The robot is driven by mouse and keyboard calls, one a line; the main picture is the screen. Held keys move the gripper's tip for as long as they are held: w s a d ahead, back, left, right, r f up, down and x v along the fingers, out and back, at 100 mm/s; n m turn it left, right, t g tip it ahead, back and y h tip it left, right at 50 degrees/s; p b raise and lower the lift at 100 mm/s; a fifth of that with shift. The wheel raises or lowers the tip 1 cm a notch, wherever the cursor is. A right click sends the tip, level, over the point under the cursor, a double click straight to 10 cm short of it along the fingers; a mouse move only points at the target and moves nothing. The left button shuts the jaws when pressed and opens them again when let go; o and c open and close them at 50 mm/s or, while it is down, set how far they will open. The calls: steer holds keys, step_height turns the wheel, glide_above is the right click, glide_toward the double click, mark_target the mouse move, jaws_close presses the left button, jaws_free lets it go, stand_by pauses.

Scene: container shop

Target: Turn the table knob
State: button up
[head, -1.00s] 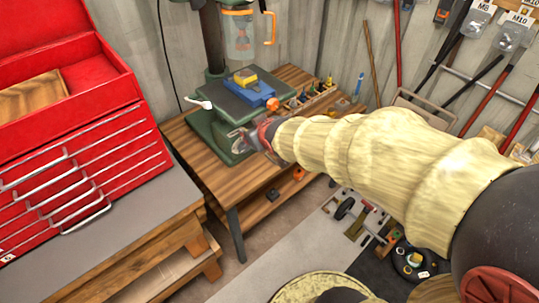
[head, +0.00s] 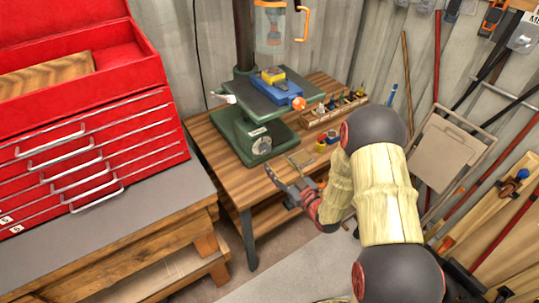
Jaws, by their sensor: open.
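A green drill press (head: 250,138) stands on a wooden table. Its dark square table (head: 262,100) carries a blue vise (head: 281,92) with a yellow block (head: 271,75) on it and an orange ball knob (head: 298,103) at its right end. A white-tipped handle (head: 222,98) sticks out at the left of the press table. I cannot tell which of these is the table knob. My gripper (head: 279,174) is open and empty, in front of and below the press, apart from both knobs.
The wooden table (head: 213,143) also holds a wooden tool rack (head: 334,112) and small cans at the right. A red tool chest (head: 90,140) stands on a grey-topped bench (head: 130,225) at the left. A folded beige chair (head: 446,150) leans at the right.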

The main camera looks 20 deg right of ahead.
mark_target(266, 151)
steer(key=b+x, duration=0.1)
steer(key=x, duration=0.6)
steer(key=shift+w+a+b, duration=0.1)
steer(key=shift+w+b, duration=0.2)
steer(key=shift+b, duration=0.05)
steer(key=c, duration=0.3)
steer(key=c, duration=0.8)
steer(key=shift+c, duration=0.3)
